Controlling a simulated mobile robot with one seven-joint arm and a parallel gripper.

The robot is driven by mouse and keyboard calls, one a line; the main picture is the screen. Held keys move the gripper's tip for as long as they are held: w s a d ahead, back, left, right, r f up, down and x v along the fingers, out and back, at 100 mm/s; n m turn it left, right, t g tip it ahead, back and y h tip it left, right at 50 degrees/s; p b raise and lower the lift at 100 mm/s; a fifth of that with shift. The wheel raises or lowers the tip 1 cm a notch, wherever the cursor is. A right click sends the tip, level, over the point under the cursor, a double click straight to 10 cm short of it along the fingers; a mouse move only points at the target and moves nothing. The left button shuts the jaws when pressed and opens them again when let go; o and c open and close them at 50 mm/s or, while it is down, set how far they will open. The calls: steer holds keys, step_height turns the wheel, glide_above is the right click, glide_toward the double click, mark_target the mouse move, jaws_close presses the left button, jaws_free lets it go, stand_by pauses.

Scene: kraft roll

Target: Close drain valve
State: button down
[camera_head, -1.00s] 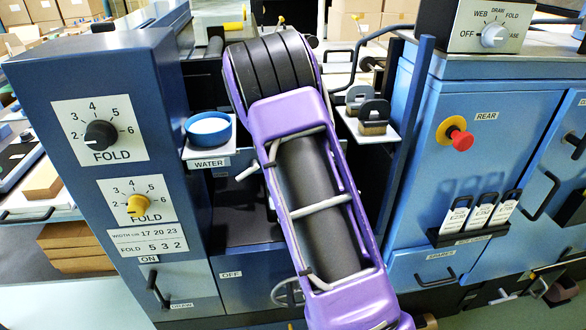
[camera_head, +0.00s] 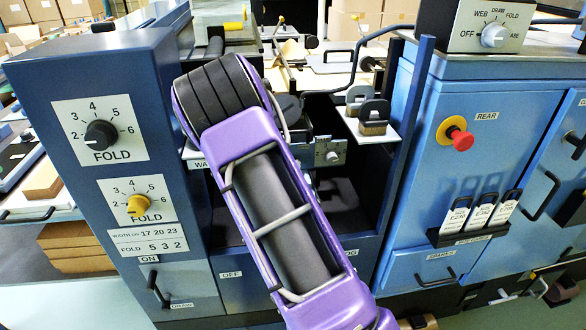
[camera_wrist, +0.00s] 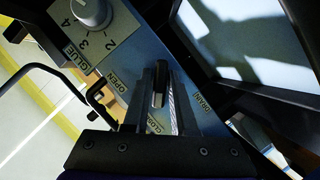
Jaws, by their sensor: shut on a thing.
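In the wrist view the drain valve's dark lever (camera_wrist: 159,86) stands between the two fingers of my gripper (camera_wrist: 162,94), which is shut on it. The blue panel (camera_wrist: 205,123) behind it carries the labels OPEN, DRAIN and one partly covered that seems to read CLOSE. The lever's pivot and exact angle are hidden by my fingers. In the head view my purple arm covers the gripper and the valve.
A GLUE dial (camera_wrist: 92,12) and a black bar handle (camera_wrist: 100,101) sit close beside my gripper in the wrist view. In the head view a grey knob panel (camera_head: 330,154) shows right of my arm. A blue post (camera_head: 407,130) stands further right.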

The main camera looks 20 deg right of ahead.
steer(key=c, duration=0.8)
jaws_free()
steer(key=p+v, duration=0.2)
steer(key=v, duration=1.5)
steer(key=shift+s+a+r, duration=0.1)
steer(key=shift+s, duration=0.05)
